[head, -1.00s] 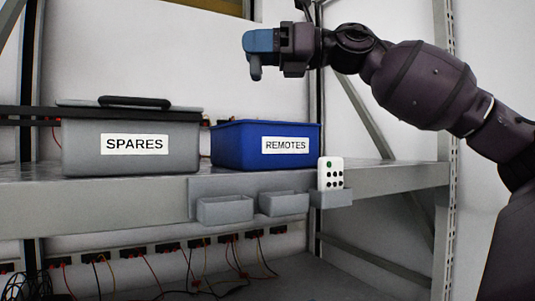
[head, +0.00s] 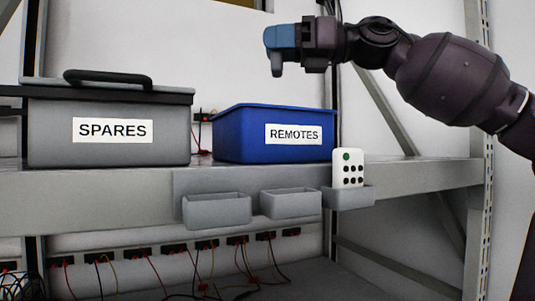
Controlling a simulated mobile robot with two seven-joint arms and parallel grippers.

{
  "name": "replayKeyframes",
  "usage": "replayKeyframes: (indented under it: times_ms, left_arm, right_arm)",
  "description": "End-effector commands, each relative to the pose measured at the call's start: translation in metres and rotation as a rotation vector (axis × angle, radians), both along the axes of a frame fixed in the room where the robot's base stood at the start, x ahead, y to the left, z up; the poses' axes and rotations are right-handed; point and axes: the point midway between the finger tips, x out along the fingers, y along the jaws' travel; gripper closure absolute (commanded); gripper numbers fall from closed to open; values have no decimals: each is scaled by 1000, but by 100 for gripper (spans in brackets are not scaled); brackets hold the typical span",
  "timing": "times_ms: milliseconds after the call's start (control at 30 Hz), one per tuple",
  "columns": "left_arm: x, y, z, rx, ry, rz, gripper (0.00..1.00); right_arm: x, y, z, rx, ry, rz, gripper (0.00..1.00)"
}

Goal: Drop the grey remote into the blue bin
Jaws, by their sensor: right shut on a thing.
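The blue bin (head: 232,140), labelled REMOTES, stands on the shelf and its top opening is seen from a low angle, so its inside is hidden. My right gripper (head: 281,42), with blue fingertips, is up above the bin, clearly apart from its rim. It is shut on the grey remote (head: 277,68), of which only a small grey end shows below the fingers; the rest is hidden. My left gripper is not in the head view.
A grey lidded box (head: 50,130) labelled SPARES stands left of the bin. A white remote (head: 348,168) with a green button stands in the right one of three grey pockets on the shelf's front edge. Wires (head: 240,262) hang below.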

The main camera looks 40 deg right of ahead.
Motion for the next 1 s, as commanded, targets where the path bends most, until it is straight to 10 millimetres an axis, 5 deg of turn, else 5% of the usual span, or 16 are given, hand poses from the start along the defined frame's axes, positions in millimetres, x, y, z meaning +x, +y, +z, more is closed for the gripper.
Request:
replayKeyframes:
  times_ms: [400,800,833,1000]
  left_arm:
    - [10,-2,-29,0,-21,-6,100]
    - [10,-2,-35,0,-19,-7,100]
    - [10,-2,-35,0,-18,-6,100]
    - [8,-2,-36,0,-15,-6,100]
  right_arm:
    - [1,0,-40,-1,1,0,77]
    - [0,0,-42,0,0,0,77]
    - [0,0,-42,0,0,0,52]
    - [0,0,-42,0,0,0,26]
